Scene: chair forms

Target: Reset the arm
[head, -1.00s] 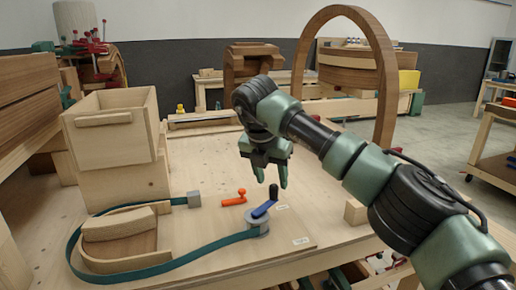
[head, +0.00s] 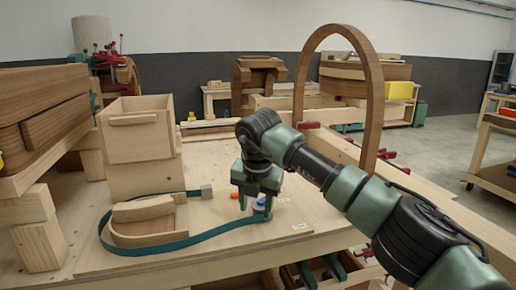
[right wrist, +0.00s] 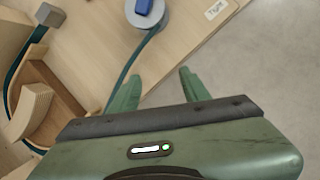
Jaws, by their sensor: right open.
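My right arm comes in from the right in the head view. Its green gripper (head: 255,203) points down over the workbench (head: 225,243), with its fingers apart and nothing seen between them. In the right wrist view the two open fingers (right wrist: 158,78) stand over the bench edge and floor. A grey round ratchet (right wrist: 148,14) with a blue lever lies ahead of them, apart from the fingers. In the head view the gripper partly hides this ratchet. My left gripper is not in view.
A teal strap (head: 103,228) loops around a curved wooden form (head: 143,211) to a grey block (head: 206,191). An open wooden box (head: 137,125) stands behind. A tall bent wooden arch (head: 374,95) rises behind the arm. The bench front is mostly clear.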

